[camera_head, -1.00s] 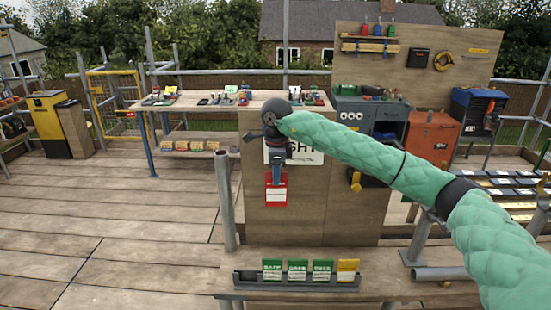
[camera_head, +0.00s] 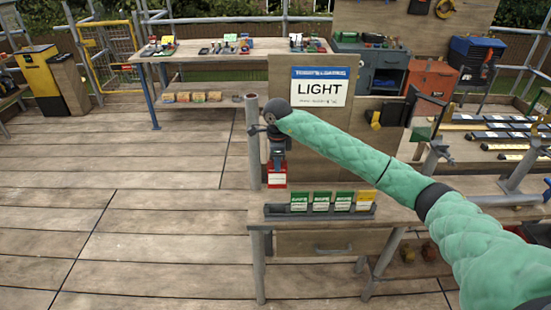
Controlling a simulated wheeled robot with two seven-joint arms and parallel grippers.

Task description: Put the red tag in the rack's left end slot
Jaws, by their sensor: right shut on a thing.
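The red tag (camera_head: 277,180), red with a white label, hangs upright below my right gripper (camera_head: 277,162). The gripper is shut on its top, and the fingers are small and dark in this view. The grey rack (camera_head: 320,216) is a low tray on the wooden bench. It holds several upright tags: green ones (camera_head: 321,201) and a yellow one (camera_head: 363,201) at its right end. Its left end is bare. The red tag appears over that left end, its lower edge above the rack in the picture; the exact depth is unclear. My left gripper is not in view.
A metal post (camera_head: 253,140) stands just left of the red tag. A wooden board with a LIGHT sign (camera_head: 319,88) rises behind the rack. A long workbench (camera_head: 210,53) with small items is farther back. Open plank floor lies to the left.

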